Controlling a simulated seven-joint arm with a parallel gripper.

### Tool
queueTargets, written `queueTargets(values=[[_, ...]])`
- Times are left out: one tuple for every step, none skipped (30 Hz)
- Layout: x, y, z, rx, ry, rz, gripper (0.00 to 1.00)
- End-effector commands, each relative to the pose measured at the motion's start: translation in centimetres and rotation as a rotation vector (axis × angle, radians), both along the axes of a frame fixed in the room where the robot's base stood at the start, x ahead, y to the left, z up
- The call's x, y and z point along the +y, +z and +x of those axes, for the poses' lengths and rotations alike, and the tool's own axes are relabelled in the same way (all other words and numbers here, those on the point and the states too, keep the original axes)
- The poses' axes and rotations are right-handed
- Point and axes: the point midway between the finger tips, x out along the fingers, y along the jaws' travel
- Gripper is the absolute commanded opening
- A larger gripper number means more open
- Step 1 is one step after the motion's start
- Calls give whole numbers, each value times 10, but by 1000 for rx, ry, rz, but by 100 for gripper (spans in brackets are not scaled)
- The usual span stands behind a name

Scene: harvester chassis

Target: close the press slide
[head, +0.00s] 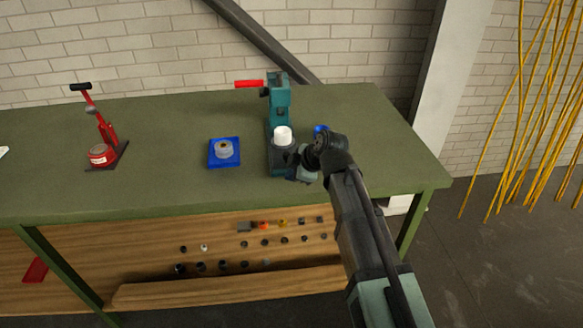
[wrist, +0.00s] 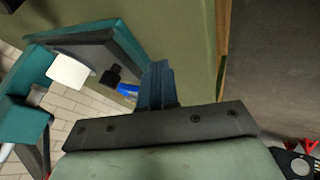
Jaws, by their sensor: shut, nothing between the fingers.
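The teal press (head: 279,105) stands upright on the green bench, with a red handle (head: 249,84) pointing left at its top. A white cylinder (head: 283,134) sits low at its front, above a dark base (head: 283,163). I cannot tell the slide apart from the base or how far it is out. My gripper (head: 298,179) is low at the press's front right, close to the base; contact is unclear. In the wrist view my shut, empty fingers (wrist: 157,86) are beside the teal press frame (wrist: 125,45), and the white cylinder (wrist: 70,71) is to their left.
A blue tray (head: 211,163) with a round grey part lies left of the press. A blue object (head: 320,129) is partly hidden behind my wrist. A red lever tool (head: 107,130) stands farther left. The bench (head: 170,190) is bare between them.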

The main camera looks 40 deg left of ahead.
Motion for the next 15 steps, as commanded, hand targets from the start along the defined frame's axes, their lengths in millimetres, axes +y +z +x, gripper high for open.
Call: queueTargets(values=[[-9, 5, -5, -1, -1, 1, 0], [-11, 10, -4, -1, -1, 1, 0], [-15, 17, -4, -2, -1, 2, 0], [-19, 21, -5, -2, -1, 2, 0], [-22, 25, -5, -1, -1, 1, 0], [-26, 31, -5, -1, -1, 1, 0], [-29, 35, -6, -2, -1, 2, 0], [-32, 39, -6, -2, -1, 2, 0], [-36, 44, -6, -1, -1, 1, 0], [-39, 48, -6, -1, -1, 1, 0], [-42, 52, -6, -2, -1, 2, 0], [-45, 57, -7, -2, -1, 2, 0], [-47, 59, -7, -2, -1, 1, 0], [-49, 62, -8, -1, -1, 0, 0], [-52, 66, -8, -1, -1, 1, 0]])
